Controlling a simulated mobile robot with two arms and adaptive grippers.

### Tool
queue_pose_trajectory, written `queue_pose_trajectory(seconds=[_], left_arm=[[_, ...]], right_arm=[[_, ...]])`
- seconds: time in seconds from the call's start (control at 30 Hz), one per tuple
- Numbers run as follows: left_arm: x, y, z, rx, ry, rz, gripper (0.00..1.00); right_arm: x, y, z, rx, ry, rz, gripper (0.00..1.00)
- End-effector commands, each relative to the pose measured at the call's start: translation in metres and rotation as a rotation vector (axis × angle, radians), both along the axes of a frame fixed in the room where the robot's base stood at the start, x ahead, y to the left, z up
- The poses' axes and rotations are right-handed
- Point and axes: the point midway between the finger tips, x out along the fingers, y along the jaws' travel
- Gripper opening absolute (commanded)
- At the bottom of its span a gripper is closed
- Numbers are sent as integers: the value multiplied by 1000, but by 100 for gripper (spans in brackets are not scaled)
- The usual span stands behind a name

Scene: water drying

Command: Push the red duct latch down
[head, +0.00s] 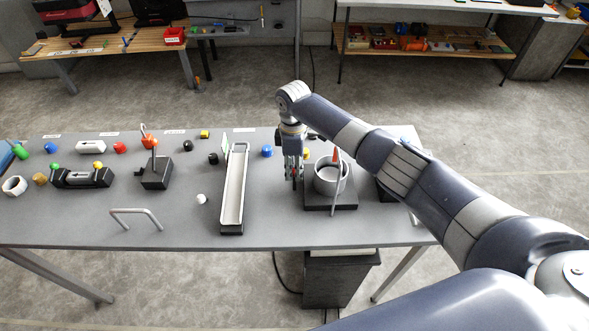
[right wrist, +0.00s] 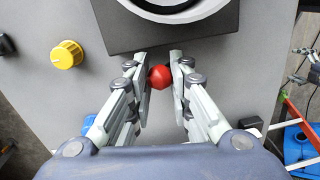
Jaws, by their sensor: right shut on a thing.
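A red round knob (right wrist: 160,76), which looks like the red latch, sits between the fingertips of my right gripper (right wrist: 161,72) in the right wrist view. The fingers are shut on it. In the head view my right gripper (head: 294,176) points down at the left side of the dark duct base (head: 318,206). This base carries a pale round duct (head: 331,187). The rest of the latch is hidden by the fingers and arm. My left gripper is in neither view.
A white channel (head: 233,190) stands to the left. A blue knob (head: 266,151) and a yellow knob (right wrist: 67,54) are near the gripper. A bent handle (head: 136,213) is at the front left.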

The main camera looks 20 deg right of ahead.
Motion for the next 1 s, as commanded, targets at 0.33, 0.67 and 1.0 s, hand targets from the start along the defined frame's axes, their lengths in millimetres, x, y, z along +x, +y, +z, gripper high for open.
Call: queue_pose_trajectory(seconds=[0.33,0.67,1.0], left_arm=[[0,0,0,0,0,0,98],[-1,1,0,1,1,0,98],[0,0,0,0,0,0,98]], right_arm=[[1,0,0,0,-2,-1,41],[2,0,15,1,-5,0,41],[9,-1,86,1,-6,0,41]])
